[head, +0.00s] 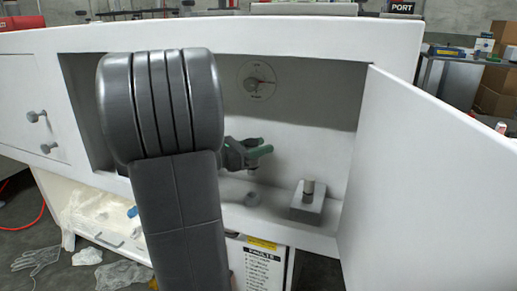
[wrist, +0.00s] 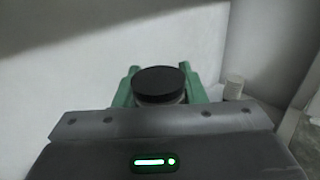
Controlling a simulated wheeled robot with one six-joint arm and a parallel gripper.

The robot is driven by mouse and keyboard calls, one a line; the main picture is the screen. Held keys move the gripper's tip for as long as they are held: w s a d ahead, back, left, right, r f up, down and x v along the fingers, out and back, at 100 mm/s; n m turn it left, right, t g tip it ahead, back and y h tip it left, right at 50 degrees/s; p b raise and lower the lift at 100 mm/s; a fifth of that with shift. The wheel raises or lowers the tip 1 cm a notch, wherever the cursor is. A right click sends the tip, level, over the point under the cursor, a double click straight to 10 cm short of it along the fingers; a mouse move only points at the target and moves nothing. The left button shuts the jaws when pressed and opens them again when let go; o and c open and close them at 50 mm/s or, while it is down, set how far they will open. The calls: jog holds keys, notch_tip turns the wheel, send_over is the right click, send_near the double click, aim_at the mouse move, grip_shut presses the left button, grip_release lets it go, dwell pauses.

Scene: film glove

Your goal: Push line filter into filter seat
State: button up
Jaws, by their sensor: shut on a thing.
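My gripper (head: 262,147), with green fingers, is inside the open cabinet and shut on a round thing with a flat black top. I take this to be the line filter (wrist: 160,84); in the wrist view it stands between the fingers, its pale lower part mostly hidden. In the head view only a small bit shows below the fingers.
A grey block (head: 307,209) with an upright pale cylinder (head: 308,187) stands right of the ring; the cylinder also shows in the wrist view (wrist: 234,88). The open cabinet door (head: 430,180) bounds the right side. A round gauge (head: 257,80) is on the back wall.

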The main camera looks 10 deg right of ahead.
aim_at(258, 165)
jog(key=shift+f+b, duration=0.2)
jog(key=shift+b, duration=0.1)
notch_tip(258, 165, down, 6)
jog(key=b, duration=0.6)
jog(key=shift+r, duration=0.25)
jog(key=shift+f, duration=1.6)
dwell(0.8)
jog(key=o, duration=1.1)
jog(key=shift+c, duration=0.2)
notch_tip(258, 165, up, 10)
jog(key=p, duration=0.3)
jog(key=shift+p, duration=0.35)
